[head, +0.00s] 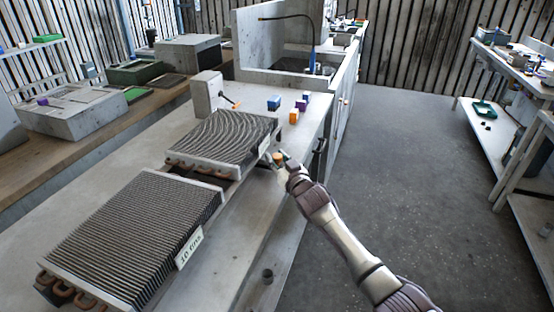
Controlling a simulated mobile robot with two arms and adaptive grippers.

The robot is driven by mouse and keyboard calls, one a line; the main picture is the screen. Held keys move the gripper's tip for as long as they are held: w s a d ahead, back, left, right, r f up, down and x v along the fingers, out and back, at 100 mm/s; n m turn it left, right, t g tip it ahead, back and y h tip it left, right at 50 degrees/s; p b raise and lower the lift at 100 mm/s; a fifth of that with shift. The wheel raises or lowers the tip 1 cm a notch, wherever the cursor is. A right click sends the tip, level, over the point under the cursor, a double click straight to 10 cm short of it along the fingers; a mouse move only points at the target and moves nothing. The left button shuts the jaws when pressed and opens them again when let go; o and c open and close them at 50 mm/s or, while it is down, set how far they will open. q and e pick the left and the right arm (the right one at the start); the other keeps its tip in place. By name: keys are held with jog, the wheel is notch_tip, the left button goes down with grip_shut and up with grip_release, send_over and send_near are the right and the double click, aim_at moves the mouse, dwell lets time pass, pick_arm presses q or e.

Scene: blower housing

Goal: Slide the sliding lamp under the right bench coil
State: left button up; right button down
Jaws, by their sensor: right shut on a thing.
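Two finned coils lie on the grey bench (130,160). The farther one, the right bench coil (222,138), has a wavy fin pattern and a pale tag on its front right side. The nearer coil (135,235) is larger, with straight fins and a "10 fins" tag. My right gripper (280,160) is at the bench's right edge, just beside the right coil's tagged corner. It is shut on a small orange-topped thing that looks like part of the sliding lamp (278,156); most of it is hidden. My left gripper is out of view.
Open floor (400,170) lies right of the bench.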

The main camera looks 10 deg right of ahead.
jog(key=shift+w+d+r, duration=0.1)
jog(key=shift+d+r, duration=0.1)
jog(key=shift+r, duration=0.05)
jog(key=c, duration=1.1)
grip_release()
jog(key=shift+o, duration=0.2)
jog(key=shift+w+f, duration=0.1)
jog(key=shift+f, duration=0.1)
jog(key=s+d, duration=0.2)
jog(key=s, duration=0.9)
jog(key=shift+s+d, duration=0.15)
jog(key=shift+s, duration=0.25)
